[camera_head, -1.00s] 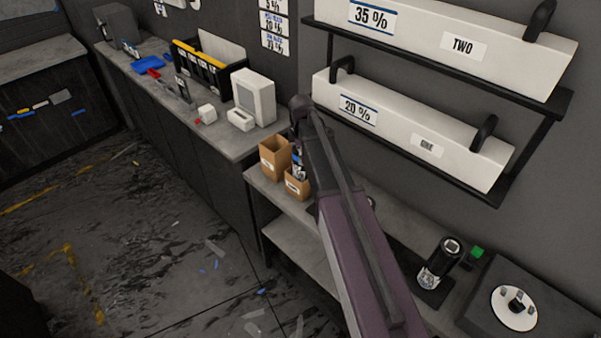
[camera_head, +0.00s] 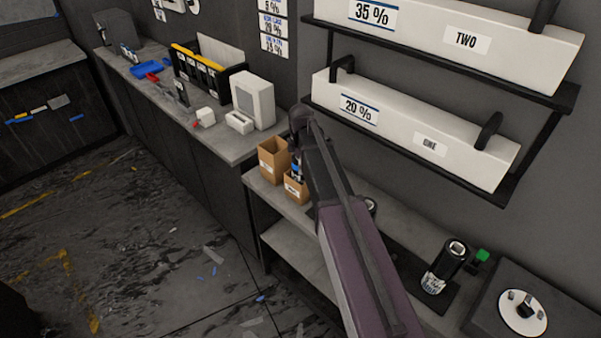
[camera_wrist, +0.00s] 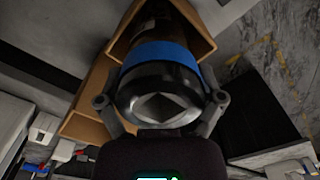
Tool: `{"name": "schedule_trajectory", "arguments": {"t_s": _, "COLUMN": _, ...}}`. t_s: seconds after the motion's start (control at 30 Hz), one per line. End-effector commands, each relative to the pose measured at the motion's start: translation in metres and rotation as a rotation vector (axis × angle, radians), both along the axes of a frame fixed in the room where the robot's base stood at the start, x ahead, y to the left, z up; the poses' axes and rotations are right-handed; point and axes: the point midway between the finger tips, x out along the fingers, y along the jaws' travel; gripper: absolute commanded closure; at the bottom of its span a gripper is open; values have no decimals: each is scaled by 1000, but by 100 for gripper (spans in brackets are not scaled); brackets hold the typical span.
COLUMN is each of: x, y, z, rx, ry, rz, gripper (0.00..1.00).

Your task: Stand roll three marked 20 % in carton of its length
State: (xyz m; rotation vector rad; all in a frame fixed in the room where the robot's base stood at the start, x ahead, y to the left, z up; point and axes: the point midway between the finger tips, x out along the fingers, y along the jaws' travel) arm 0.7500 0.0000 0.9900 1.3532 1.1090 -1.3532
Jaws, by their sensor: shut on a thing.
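Two brown cartons stand on the shelf bench: a taller carton (camera_head: 272,159) at the left and a shorter carton (camera_head: 296,190) just in front of it. My gripper (camera_wrist: 160,108) is shut on a dark roll with a blue band (camera_wrist: 158,52). In the wrist view the roll's near end fills the space between the fingers, and its far part reaches to the opening of a carton (camera_wrist: 197,18). I cannot tell how deep it is. In the head view my arm hides most of the gripper and roll. The roll's mark is not readable.
Another dark roll (camera_head: 443,268) stands on a black mat to the right, beside a green object (camera_head: 482,255) and a grey box with a white disc (camera_head: 522,312). A white monitor (camera_head: 253,99) stands behind the cartons.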

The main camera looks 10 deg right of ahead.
Motion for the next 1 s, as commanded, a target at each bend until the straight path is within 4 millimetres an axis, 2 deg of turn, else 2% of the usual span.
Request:
{"name": "schedule_trajectory", "arguments": {"t_s": 0.03, "x": 0, "y": 0, "z": -10, "rx": 0, "ry": 0, "rz": 0, "gripper": 75}}
{"name": "schedule_trajectory", "arguments": {"t_s": 0.2, "x": 0, "y": 0, "z": -21, "rx": 0, "ry": 0, "rz": 0, "gripper": 75}}
{"name": "schedule_trajectory", "arguments": {"t_s": 0.83, "x": 0, "y": 1, "z": -28, "rx": 0, "ry": 0, "rz": 1, "gripper": 75}}
{"name": "schedule_trajectory", "arguments": {"t_s": 0.87, "x": 0, "y": 1, "z": -27, "rx": 0, "ry": 0, "rz": 1, "gripper": 8}}
{"name": "schedule_trajectory", "arguments": {"t_s": 0.9, "x": 0, "y": 1, "z": -26, "rx": 0, "ry": 0, "rz": 1, "gripper": 0}}
{"name": "schedule_trajectory", "arguments": {"t_s": 1.0, "x": 0, "y": 1, "z": -26, "rx": 0, "ry": 0, "rz": 2, "gripper": 0}}
